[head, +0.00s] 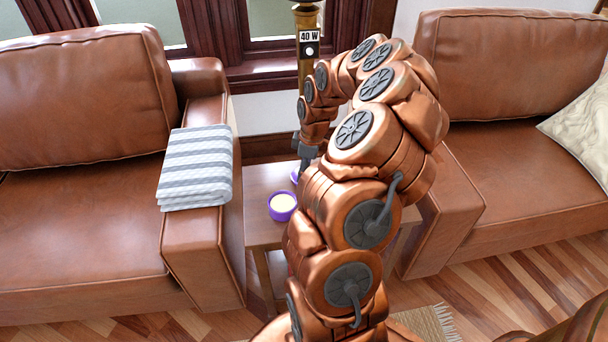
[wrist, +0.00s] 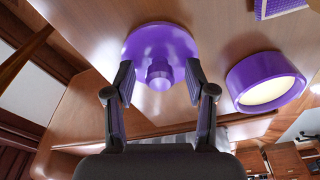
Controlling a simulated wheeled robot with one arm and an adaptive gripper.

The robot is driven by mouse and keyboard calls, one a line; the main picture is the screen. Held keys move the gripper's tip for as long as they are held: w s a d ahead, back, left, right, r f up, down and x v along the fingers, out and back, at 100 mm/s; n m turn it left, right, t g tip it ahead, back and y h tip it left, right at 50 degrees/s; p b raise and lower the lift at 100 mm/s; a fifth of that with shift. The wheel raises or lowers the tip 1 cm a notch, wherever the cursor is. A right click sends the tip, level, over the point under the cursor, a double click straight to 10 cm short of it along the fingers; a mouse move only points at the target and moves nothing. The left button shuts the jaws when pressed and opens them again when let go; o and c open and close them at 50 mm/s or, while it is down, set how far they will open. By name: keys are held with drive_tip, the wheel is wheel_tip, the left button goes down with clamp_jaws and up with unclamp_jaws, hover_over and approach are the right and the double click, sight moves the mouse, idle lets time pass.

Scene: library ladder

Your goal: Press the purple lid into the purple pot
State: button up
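The purple pot (head: 272,208) stands upright on the small wooden side table, with a pale yellow inside showing. In the wrist view the pot (wrist: 238,82) is at the right. The purple lid (wrist: 163,42) is at the top centre of the wrist view, its knob facing the camera. In the head view only a sliver of the lid (head: 294,176) shows beside my arm, behind the pot. My gripper (wrist: 158,80) is open, with its fingers apart on either side of the lid's knob. I see a gap between each finger and the knob. My gripper (head: 307,158) is low over the table in the head view.
The wooden side table (head: 258,184) sits between two brown leather sofas. A striped folded blanket (head: 196,168) lies on the left sofa's arm. A brass post with a "40 W" tag (head: 309,42) stands at the back. A purple patterned item (wrist: 280,7) shows at the wrist view's top right.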

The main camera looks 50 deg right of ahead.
clamp_jaws()
drive_tip(key=shift+r, duration=0.1)
idle(0.4)
